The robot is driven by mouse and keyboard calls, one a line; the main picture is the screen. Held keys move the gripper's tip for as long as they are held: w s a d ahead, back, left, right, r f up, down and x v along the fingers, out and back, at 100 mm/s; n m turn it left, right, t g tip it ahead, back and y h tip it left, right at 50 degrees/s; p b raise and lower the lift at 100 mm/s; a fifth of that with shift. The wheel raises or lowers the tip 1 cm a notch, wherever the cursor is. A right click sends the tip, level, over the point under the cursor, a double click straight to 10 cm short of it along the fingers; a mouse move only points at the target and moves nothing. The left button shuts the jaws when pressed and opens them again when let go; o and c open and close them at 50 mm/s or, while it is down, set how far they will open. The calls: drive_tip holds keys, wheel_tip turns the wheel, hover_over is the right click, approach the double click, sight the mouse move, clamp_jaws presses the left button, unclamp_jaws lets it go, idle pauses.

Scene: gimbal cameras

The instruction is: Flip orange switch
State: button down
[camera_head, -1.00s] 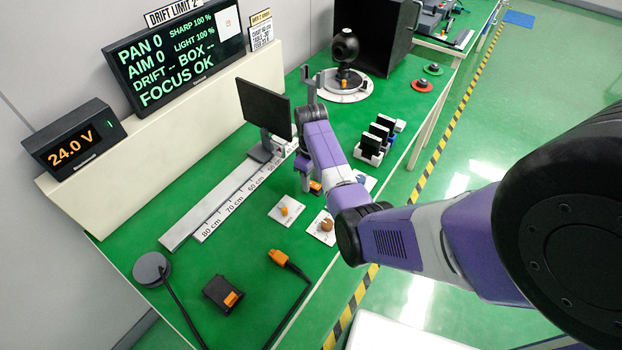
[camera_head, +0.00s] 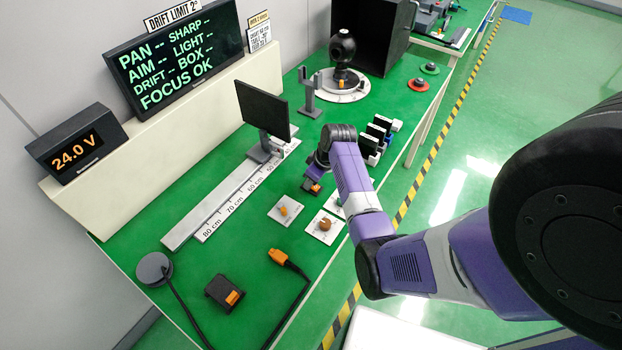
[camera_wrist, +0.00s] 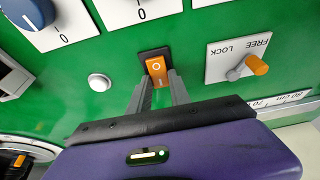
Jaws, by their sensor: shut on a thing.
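The orange rocker switch (camera_wrist: 157,70) sits in a black frame on the green table in the wrist view. It carries a white O mark at its far end and an I mark nearer my gripper. My gripper (camera_wrist: 160,90) is shut on the switch, with a grey finger on each side of its near end. In the head view my gripper (camera_head: 313,180) reaches down to the table, and an orange bit of the switch (camera_head: 316,187) shows beside it. Which way the rocker is tilted is hard to tell.
A white FREE/LOCK plate with an orange lever (camera_wrist: 257,65) lies right of the switch. A blue knob (camera_wrist: 28,12) and a silver button (camera_wrist: 98,82) lie left. A monitor (camera_head: 262,108) stands behind my gripper. A black box with an orange rocker (camera_head: 234,297) lies nearer.

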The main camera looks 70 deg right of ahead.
sight(318, 188)
drive_tip(key=c, duration=1.2)
unclamp_jaws()
drive_tip(key=shift+b+v, duration=0.4)
drive_tip(key=shift+v, duration=3.45)
drive_tip(key=shift+d, duration=0.1)
